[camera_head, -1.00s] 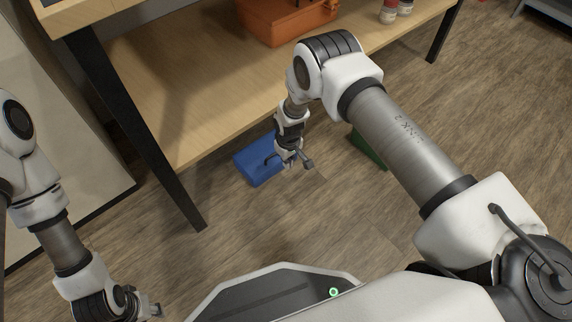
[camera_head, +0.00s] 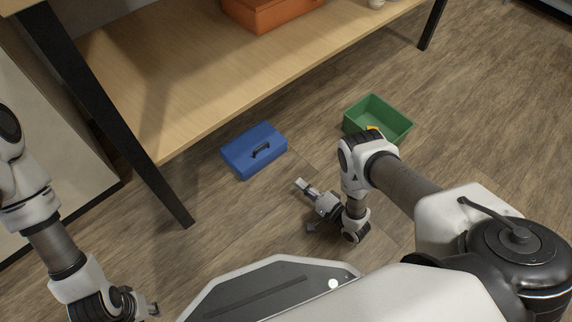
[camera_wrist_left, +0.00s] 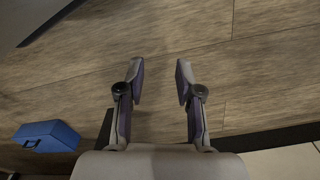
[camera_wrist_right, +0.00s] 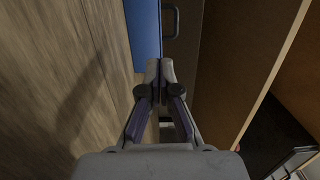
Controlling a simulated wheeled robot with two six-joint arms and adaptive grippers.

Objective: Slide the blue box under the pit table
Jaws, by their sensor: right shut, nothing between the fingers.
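The blue box (camera_head: 255,152), with a dark handle on top, sits on the floor just in front of the pit table's wooden lower shelf (camera_head: 200,95). Its far side is close to the shelf's front edge; I cannot tell how much is beneath. My right gripper (camera_head: 302,187) is low over the floor, right of and nearer than the box, apart from it. In the right wrist view its fingers (camera_wrist_right: 161,70) are together and empty, pointing towards the box (camera_wrist_right: 143,30). My left gripper (camera_wrist_left: 158,82) is open and empty, left of the box; the box (camera_wrist_left: 47,138) also shows in the left wrist view.
A green open bin (camera_head: 378,118) stands on the floor right of the box, partly behind my right arm. A black table leg (camera_head: 160,190) stands left of the box. An orange case (camera_head: 270,12) rests on the lower shelf. Floor in front is free.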

